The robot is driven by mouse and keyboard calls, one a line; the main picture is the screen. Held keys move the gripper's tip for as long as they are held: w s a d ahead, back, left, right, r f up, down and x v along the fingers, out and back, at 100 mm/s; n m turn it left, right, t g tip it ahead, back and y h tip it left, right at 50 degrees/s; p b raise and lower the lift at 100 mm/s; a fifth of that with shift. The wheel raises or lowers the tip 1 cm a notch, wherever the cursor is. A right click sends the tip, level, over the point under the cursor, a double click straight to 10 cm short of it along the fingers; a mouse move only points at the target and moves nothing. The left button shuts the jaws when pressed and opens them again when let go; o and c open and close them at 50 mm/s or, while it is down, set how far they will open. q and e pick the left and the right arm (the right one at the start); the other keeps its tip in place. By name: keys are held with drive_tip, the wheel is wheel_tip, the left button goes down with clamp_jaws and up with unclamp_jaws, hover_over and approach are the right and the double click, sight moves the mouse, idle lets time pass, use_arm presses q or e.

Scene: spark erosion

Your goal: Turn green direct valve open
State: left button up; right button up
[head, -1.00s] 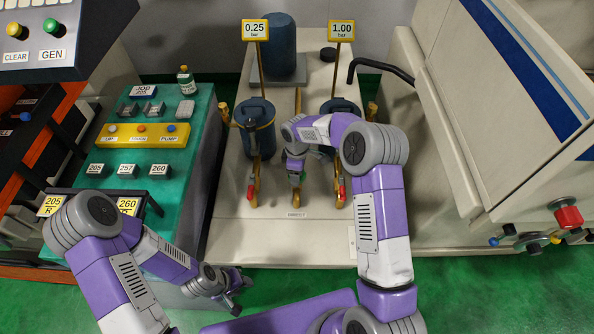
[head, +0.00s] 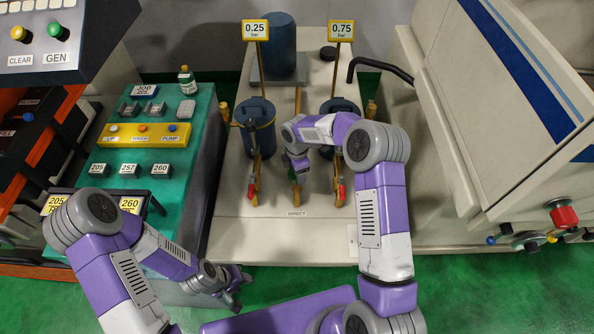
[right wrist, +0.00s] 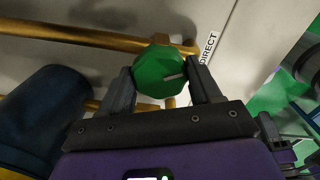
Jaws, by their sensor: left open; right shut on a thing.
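The green direct valve (right wrist: 160,70) is a faceted green knob with a pale line, on a brass pipe beside the DIRECT label (right wrist: 208,48). In the head view a little of the valve (head: 293,176) shows above the DIRECT label (head: 296,213). My right gripper (right wrist: 162,82) is shut on the knob, one finger on each side. In the head view my right gripper (head: 300,164) comes down over it from above. My left gripper (head: 236,287) is open and empty, low beside the green console, away from the valve.
Two red-handled valves (head: 254,190) (head: 340,190) flank the direct valve. Signs read 0.25 bar (head: 255,29) and 0.75 bar (head: 341,29). Dark blue canisters (head: 257,125) stand behind. A green console (head: 208,130) is at left, a large beige machine (head: 490,110) at right.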

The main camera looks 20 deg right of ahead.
idle(0.3)
drive_tip(key=o, duration=1.1)
drive_tip(key=shift+c, duration=0.2)
drive_tip(key=shift+r, duration=0.1)
wheel_tip(320, 180, up, 8)
drive_tip(key=shift+f+p, duration=0.25)
drive_tip(key=shift+p, duration=0.3)
drive_tip(key=shift+f, duration=0.1)
